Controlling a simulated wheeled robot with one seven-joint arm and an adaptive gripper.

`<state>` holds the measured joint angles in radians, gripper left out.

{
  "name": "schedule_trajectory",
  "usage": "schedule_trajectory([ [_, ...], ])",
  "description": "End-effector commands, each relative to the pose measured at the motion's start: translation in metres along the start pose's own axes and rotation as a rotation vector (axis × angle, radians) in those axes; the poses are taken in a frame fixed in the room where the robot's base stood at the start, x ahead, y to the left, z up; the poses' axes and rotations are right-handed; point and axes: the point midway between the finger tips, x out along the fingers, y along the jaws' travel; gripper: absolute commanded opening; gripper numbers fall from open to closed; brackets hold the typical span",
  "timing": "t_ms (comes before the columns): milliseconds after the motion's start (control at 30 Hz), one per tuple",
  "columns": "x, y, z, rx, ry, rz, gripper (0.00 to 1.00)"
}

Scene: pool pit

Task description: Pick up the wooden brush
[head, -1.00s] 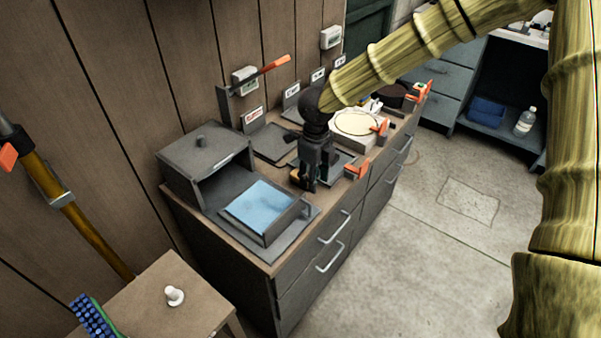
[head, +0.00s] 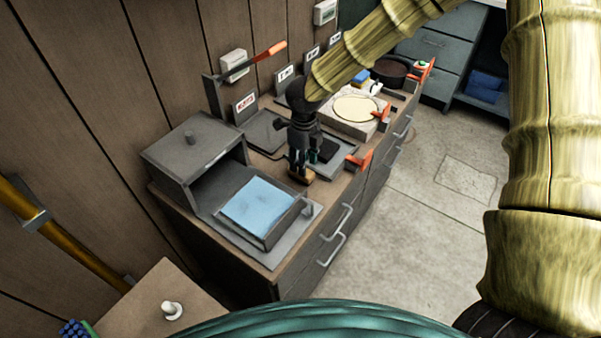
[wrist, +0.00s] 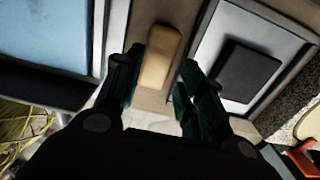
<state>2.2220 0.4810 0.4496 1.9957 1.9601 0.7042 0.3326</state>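The wooden brush (wrist: 160,57) shows in the wrist view as a tan, rounded wooden block. It lies on the worktop strip between the blue-filled tray and the tray with a black block. Any bristles are hidden underneath.
A tray with a blue surface (head: 258,201) and a grey box (head: 195,150) stand to the left. A tray holding a black block (wrist: 246,70) is close on the right. Orange clamps (head: 360,161) line the front edge.

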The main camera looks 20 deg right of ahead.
Motion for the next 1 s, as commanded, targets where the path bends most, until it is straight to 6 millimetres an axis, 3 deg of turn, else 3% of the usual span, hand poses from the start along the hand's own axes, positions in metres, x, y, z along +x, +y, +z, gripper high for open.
schedule_trajectory([
  [500,0.048,0.003,0.009,-0.004,-0.001,-0.001,0.39],
  [800,0.053,0.003,0.008,-0.003,-0.002,-0.001,0.39],
  [1000,0.052,0.003,0.008,-0.003,-0.002,0.0,0.08],
])
